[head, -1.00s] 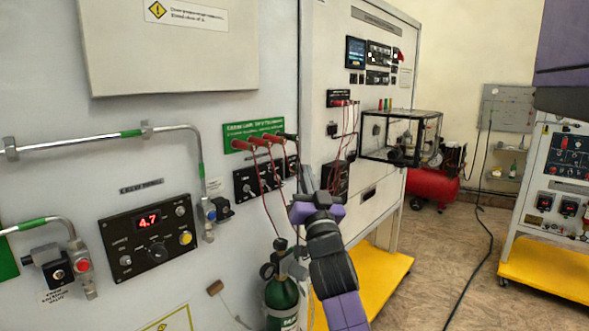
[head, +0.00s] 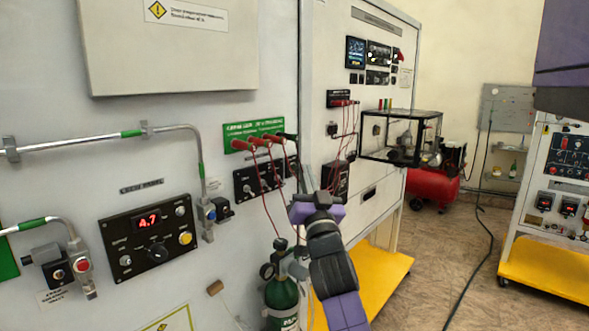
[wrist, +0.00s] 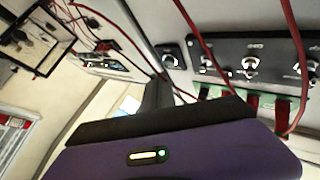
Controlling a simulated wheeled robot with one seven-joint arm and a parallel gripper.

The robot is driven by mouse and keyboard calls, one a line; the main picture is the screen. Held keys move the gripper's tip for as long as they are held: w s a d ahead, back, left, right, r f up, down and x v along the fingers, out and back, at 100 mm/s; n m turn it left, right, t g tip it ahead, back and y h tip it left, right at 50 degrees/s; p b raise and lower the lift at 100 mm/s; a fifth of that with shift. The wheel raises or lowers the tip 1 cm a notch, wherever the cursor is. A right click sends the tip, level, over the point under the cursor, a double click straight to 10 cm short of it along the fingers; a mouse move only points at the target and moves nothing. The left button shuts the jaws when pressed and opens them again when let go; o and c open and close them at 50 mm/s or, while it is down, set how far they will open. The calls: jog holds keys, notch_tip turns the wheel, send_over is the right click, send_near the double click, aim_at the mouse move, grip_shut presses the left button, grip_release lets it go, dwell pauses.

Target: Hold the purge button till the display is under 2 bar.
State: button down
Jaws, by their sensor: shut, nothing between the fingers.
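A black control panel (head: 128,258) on the grey wall at left carries a red digital display (head: 149,220) reading 4.7. A yellow button (head: 186,238) sits at its lower right, beside a black knob. A red button (head: 83,265) is on a valve fitting further left. I cannot read which button is marked purge. My gripper (head: 302,205) is shut and empty, well to the right of the panel, touching neither button. In the wrist view the shut fingers (wrist: 158,94) point toward a dark panel with switches and red leads; the display does not show there.
A green oxygen cylinder (head: 283,296) stands below and left of my gripper. Red leads (head: 268,190) hang from a switch panel close by. A metal pipe (head: 100,140) runs along the wall above the display. Open floor (head: 430,285) lies to the right.

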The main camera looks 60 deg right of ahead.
jog(key=shift+w, duration=0.2)
jog(key=shift+w+d+b, duration=0.1)
jog(key=shift+w+b, duration=0.15)
jog(key=shift+b, duration=0.15)
jog(key=shift+w+d+b, duration=0.1)
jog(key=shift+w+b, duration=0.25)
jog(key=shift+w, duration=0.05)
dwell(1.6)
jog(key=shift+s, duration=0.2)
dwell(0.5)
jog(key=shift+s+a+p, duration=0.2)
jog(key=shift+s+p, duration=0.25)
jog(key=shift+s, duration=0.2)
jog(key=shift+s+a+p, duration=0.2)
jog(key=shift+s+p, duration=0.4)
jog(key=shift+s, duration=0.2)
jog(key=shift+s+a+p, duration=0.2)
jog(key=shift+s+p, duration=0.45)
jog(key=shift+s, duration=0.15)
jog(key=shift+s+a+p, duration=0.2)
jog(key=shift+s+p, duration=0.4)
jog(key=shift+s, duration=0.2)
